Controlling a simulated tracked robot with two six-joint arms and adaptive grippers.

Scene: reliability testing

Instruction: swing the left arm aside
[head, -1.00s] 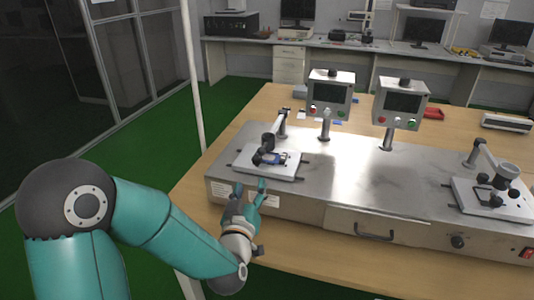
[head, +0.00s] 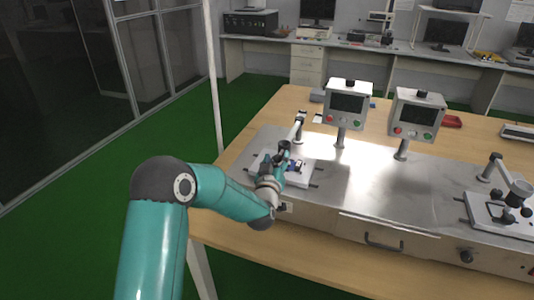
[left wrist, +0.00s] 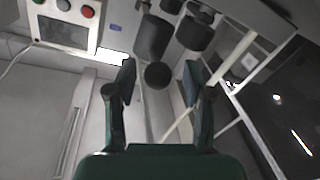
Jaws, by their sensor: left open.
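My left arm (head: 160,225), teal with dark joints, comes in from the left in the head view. Its gripper (head: 281,160) is over the front left of the metal test bench, in front of the left fixture plate (head: 298,180), and partly hides it. A small blue part (head: 295,165) shows on that plate. In the left wrist view the two fingers (left wrist: 160,88) are apart with nothing gripped. Dark cylinders (left wrist: 152,38) and a round knob (left wrist: 158,75) of the fixture lie just beyond them; contact cannot be told. My right gripper is not in view.
Two control boxes (head: 347,105) (head: 416,114) stand on posts on the bench (head: 345,185). A second fixture (head: 505,215) is at the right. A thin white post (head: 213,80) rises behind the arm. Green floor (head: 90,200) is open to the left.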

